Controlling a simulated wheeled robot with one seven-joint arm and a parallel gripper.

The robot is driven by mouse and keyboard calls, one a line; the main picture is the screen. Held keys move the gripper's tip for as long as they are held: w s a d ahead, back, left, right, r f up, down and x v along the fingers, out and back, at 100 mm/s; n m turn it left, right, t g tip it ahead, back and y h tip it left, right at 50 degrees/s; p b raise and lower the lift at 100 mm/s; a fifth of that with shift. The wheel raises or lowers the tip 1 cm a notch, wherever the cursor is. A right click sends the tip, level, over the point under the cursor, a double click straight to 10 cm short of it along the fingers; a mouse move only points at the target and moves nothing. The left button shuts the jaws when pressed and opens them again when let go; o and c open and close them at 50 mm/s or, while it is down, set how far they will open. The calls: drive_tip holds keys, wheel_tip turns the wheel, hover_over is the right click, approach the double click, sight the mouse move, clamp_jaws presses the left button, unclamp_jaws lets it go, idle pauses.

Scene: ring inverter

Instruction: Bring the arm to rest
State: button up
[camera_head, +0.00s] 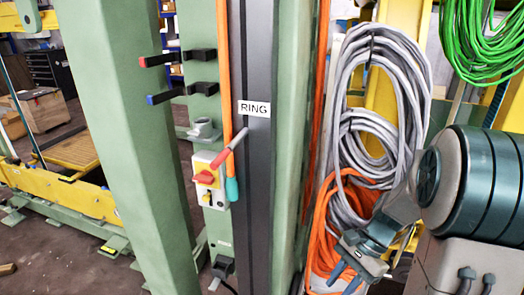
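My gripper (345,275) hangs at the lower right, in front of the orange cable coils and pointing down and left. Its two dark blue fingers show a gap between them, with nothing seen held. My arm is folded in at the right edge. The switch box (209,186) with a red rotary switch (205,177) and a yellow part is on the green column, well left of my gripper. A grey and red lever (230,149) sits just above it. The "RING" label (254,108) is on the dark vertical strip.
Grey cable coils (375,120) and orange cable coils (335,215) hang close behind my gripper. Green cable (485,45) hangs at the top right. A green column (130,130) stands at the left. Yellow framework (60,190) stands on the floor farther left.

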drive_tip(key=s+a+r+n+t+h+p, duration=0.1)
drive_tip(key=s+r+n+t+h+p, duration=0.2)
drive_tip(key=r+n, duration=0.3)
drive_tip(key=s+a+r+n+t+h+p, duration=0.2)
drive_tip(key=r+n, duration=0.3)
drive_tip(key=r, duration=0.5)
drive_tip(key=shift+s+a+r+n+t+h+p, duration=0.15)
drive_tip(key=shift+s+r+n+t+h+p, duration=0.2)
drive_tip(key=shift+s+p, duration=0.35)
drive_tip(key=shift+s, duration=0.1)
